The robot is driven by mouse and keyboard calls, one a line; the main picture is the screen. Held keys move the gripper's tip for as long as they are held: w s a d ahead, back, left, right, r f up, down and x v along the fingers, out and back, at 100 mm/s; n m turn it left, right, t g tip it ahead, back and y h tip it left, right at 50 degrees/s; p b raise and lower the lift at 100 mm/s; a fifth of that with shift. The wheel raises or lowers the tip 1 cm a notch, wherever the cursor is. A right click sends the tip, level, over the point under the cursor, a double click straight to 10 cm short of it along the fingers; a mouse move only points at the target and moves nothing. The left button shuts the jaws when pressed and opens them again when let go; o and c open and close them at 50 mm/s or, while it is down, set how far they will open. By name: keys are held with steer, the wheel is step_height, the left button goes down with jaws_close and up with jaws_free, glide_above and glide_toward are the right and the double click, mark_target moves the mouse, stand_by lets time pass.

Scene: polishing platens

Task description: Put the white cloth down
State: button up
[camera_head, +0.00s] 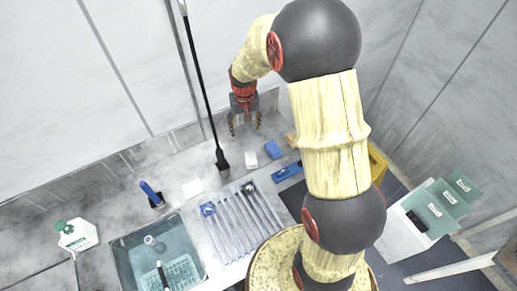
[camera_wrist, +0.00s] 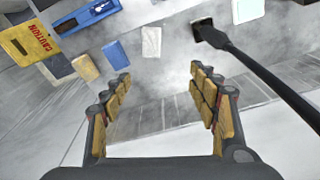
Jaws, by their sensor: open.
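My gripper (camera_head: 245,122) is open and empty, held above the back of the counter near the wall. Its spread fingers also show in the wrist view (camera_wrist: 160,78), with nothing between them. A small white piece (camera_head: 251,160) lies on the counter just in front of my gripper, and it also shows beyond the fingers in the wrist view (camera_wrist: 151,41). A flat white square (camera_head: 193,188) lies further left, near the sink. I cannot tell for certain which of the two is the white cloth. Neither is touched by the gripper.
A blue block (camera_head: 273,149) lies right of the small white piece. A black long-handled tool (camera_head: 222,160) stands to its left. A ribbed rack (camera_head: 240,222), a water-filled sink (camera_head: 130,250) and a white bottle (camera_head: 77,235) are nearer. A yellow caution sign (camera_wrist: 28,38) shows in the wrist view.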

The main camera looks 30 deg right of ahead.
steer(key=s+a+r+n+t, duration=0.1)
steer(key=s+a+r, duration=0.15)
steer(key=r, duration=0.35)
steer(key=s+a+r, duration=0.1)
steer(key=s+r, duration=0.2)
steer(key=r, duration=0.3)
steer(key=s+a+r+n+t, duration=0.1)
steer(key=s+r, duration=0.3)
steer(key=s, duration=0.3)
steer(key=s+a+r+t, duration=0.1)
steer(key=s+a+r, duration=0.1)
steer(key=s+r, duration=0.2)
steer(key=s+a+r+n+t, duration=0.1)
steer(key=s+r, duration=0.3)
steer(key=s, duration=0.6)
steer(key=shift+s+a+r+n, duration=0.15)
steer(key=shift+a+n, duration=0.15)
steer(key=shift+a, duration=0.45)
